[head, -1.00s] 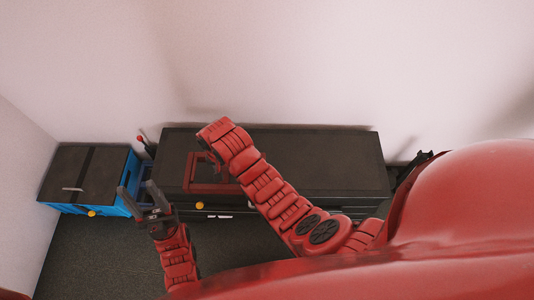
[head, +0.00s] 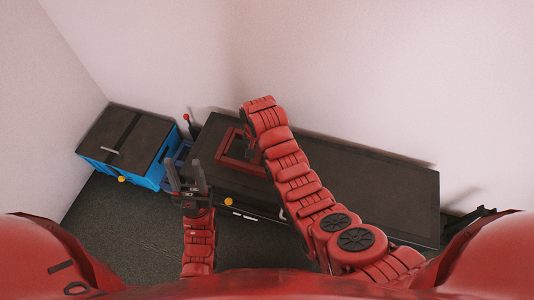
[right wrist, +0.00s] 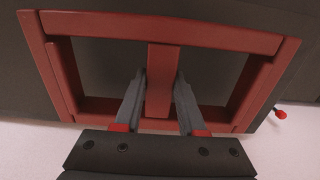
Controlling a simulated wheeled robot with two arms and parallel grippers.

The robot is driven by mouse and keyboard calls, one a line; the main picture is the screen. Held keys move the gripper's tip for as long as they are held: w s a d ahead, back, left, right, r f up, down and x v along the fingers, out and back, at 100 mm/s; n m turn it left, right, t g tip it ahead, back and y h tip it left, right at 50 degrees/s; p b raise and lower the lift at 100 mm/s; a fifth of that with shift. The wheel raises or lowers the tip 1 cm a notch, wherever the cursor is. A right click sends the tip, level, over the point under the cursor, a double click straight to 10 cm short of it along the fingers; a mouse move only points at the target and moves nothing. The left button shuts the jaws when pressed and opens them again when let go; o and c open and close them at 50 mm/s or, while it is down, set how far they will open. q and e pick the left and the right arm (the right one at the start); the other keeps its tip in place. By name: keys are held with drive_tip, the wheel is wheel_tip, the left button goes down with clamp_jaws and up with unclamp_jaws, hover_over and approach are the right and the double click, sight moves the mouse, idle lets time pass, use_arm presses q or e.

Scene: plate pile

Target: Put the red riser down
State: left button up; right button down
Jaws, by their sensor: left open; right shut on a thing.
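The red riser (head: 240,166) is an open red frame at the left end of the dark cabinet top (head: 370,185) in the head view. It also fills much of the right wrist view (right wrist: 222,37), over a dark surface. My right gripper (right wrist: 161,80) is shut on the riser's middle bar, one finger on each side. In the head view my right arm hides this grip and part of the riser. I cannot tell whether the riser touches the cabinet top or hangs just above it. My left gripper (head: 187,178) is open and empty, in front of the cabinet's left end.
A blue box with a dark top (head: 130,135) stands to the left of the cabinet. A red-tipped lever (head: 187,122) rises between them. Yellow knobs (head: 228,202) show on the fronts. The cabinet top to the right of my arm is clear. Walls stand behind and left.

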drive_tip(key=w+d, duration=0.2)
drive_tip(key=shift+w+d+f, duration=0.1)
drive_tip(key=shift+d+f, duration=0.1)
drive_tip(key=shift+d, duration=0.15)
drive_tip(key=shift+f+b, duration=0.45)
drive_tip(key=shift+f, duration=1.25)
drive_tip(key=shift+f, duration=0.1)
drive_tip(key=c, duration=0.5)
unclamp_jaws()
wheel_tip(320, 180, up, 12)
drive_tip(key=p, duration=0.3)
